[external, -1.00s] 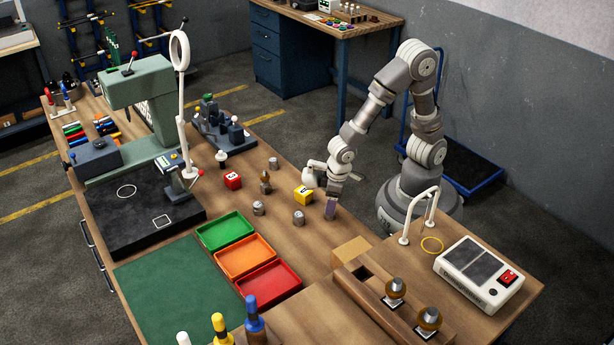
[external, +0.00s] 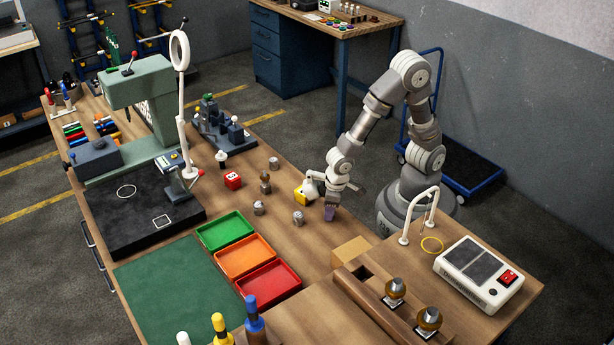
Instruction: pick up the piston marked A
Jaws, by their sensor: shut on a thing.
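My gripper (external: 330,206) is low over the bench, near its right edge. Its jaws are shut on a small purple thing (external: 329,214), whose lower part shows beneath them. The gripper hides the rest, and I cannot read any mark on it. Several small grey metal cylinders that look like pistons stand to the left: one (external: 298,217) close by, one (external: 259,208) further left, and one (external: 273,162) further back. Their marks are too small to read.
A yellow lettered cube (external: 301,196) sits just left of my gripper, partly covered by it. A red cube (external: 233,180) lies further left. Green (external: 203,240), orange (external: 223,264) and red (external: 247,291) trays lie in front. A wooden rack (external: 345,275) stands front right.

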